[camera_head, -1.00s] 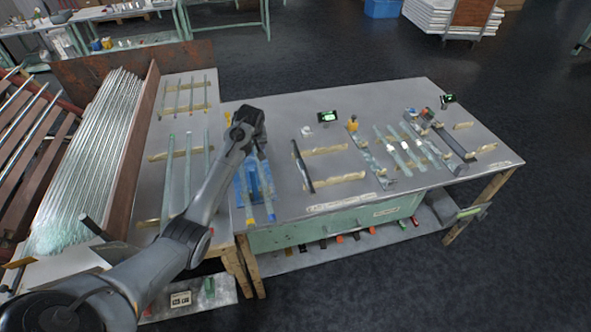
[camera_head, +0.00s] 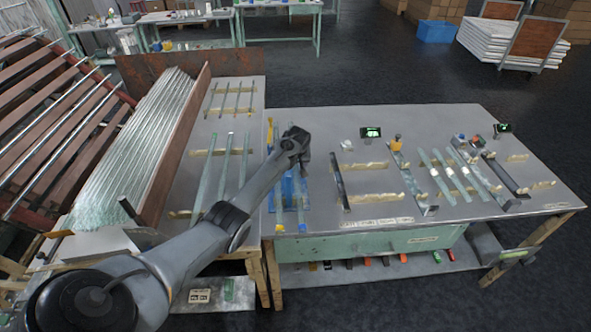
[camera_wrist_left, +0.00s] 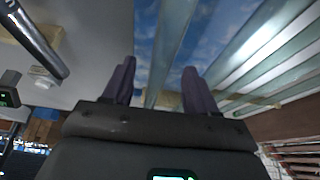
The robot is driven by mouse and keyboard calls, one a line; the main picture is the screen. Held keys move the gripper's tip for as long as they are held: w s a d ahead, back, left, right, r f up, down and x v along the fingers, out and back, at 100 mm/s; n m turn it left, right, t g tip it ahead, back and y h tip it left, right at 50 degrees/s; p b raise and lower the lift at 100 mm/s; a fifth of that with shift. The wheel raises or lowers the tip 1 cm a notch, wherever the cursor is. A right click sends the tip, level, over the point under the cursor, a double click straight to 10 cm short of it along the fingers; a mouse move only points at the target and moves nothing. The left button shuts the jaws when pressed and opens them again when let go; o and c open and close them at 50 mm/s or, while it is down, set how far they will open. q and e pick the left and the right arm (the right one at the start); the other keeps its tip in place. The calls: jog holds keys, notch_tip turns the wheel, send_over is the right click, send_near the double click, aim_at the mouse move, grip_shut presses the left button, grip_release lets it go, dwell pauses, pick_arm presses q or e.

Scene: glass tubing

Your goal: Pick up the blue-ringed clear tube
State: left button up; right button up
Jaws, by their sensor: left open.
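A clear tube (camera_head: 300,210) with a blue mark at its near end lies on a blue patch on the bench. A second clear tube (camera_head: 278,210) beside it has a yellow near end. My left gripper (camera_head: 305,165) is over the far part of the blue patch and hides part of the tubes there. In the left wrist view, its two dark fingers (camera_wrist_left: 160,85) are apart, with a clear tube (camera_wrist_left: 172,40) running between them in the picture. I cannot see a ring on that tube there, nor tell whether the fingers touch it. My right gripper is not in view.
A black bar (camera_head: 340,182) lies right of the blue patch, near wooden rests. More tubes (camera_head: 440,178) lie on the right of the bench. Several tubes (camera_head: 222,170) lie on the left bench, beside a brown upright board (camera_head: 178,150) and a stack of glass tubing (camera_head: 130,150).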

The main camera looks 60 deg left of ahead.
pick_arm(q)
jog(key=shift+a+f, duration=0.2)
jog(key=shift+f, duration=0.3)
jog(key=shift+w, duration=0.1)
grip_shut()
jog(key=shift+r, duration=0.15)
